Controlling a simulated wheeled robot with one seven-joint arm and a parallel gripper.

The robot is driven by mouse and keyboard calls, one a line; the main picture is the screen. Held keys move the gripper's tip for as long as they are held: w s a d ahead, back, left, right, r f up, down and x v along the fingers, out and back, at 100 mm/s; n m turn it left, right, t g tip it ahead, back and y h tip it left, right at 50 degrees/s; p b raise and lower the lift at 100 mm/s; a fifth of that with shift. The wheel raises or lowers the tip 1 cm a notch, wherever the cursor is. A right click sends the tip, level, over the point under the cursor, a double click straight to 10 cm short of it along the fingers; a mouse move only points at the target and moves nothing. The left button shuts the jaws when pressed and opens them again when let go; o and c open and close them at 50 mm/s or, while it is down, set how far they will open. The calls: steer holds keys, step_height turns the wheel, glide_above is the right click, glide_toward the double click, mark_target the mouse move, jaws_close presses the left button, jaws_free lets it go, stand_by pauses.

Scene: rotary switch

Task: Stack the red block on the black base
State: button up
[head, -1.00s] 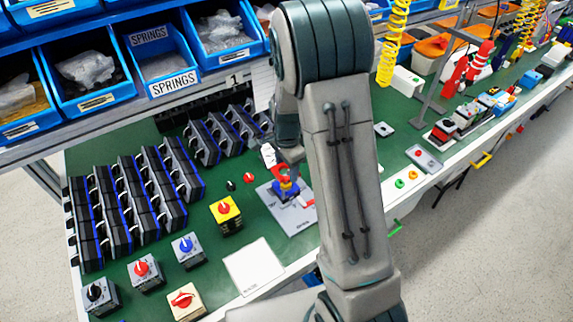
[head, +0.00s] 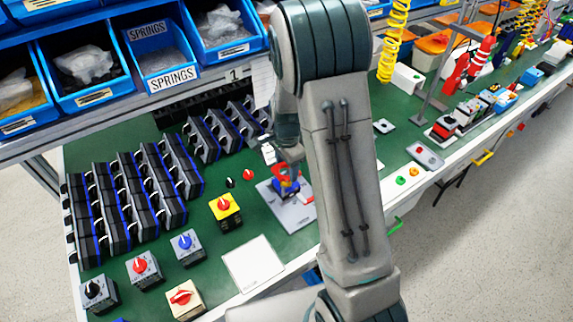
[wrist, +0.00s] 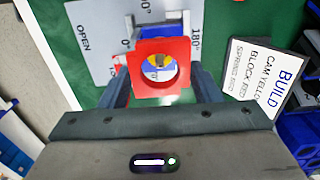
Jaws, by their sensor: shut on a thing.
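The red block (wrist: 140,84), a square piece with a round hole, is between the fingers of my gripper (wrist: 160,74) in the wrist view. My gripper is shut on it. Through the hole I see yellow, grey and blue parts. In the head view the red block (head: 281,171) shows just above a blue part (head: 285,187), over a grey-white plate (head: 290,214). I cannot tell whether the block touches what is under it. My arm hides part of this spot. No black base can be clearly made out under the block.
A printed card (wrist: 262,75) lies right of the plate in the wrist view. Rows of black modules (head: 125,205) fill the far left. Blue bins (head: 165,62) hang above.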

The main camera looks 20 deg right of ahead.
steer(key=shift+f+b, duration=0.85)
steer(key=shift+f, duration=0.35)
steer(key=o, duration=1.1)
steer(key=shift+c, duration=0.2)
steer(key=shift+r, duration=0.1)
step_height(320, 180, up, 13)
steer(key=s+r+n+t, duration=0.1)
steer(key=s+r+n, duration=0.2)
steer(key=s+n, duration=0.4)
steer(key=s+r+n+t, duration=0.2)
steer(key=s+n, duration=0.5)
steer(key=s, duration=0.7)
steer(key=shift+s+a+r+b, duration=0.2)
steer(key=shift+r+b, duration=0.15)
steer(key=shift+r, duration=0.35)
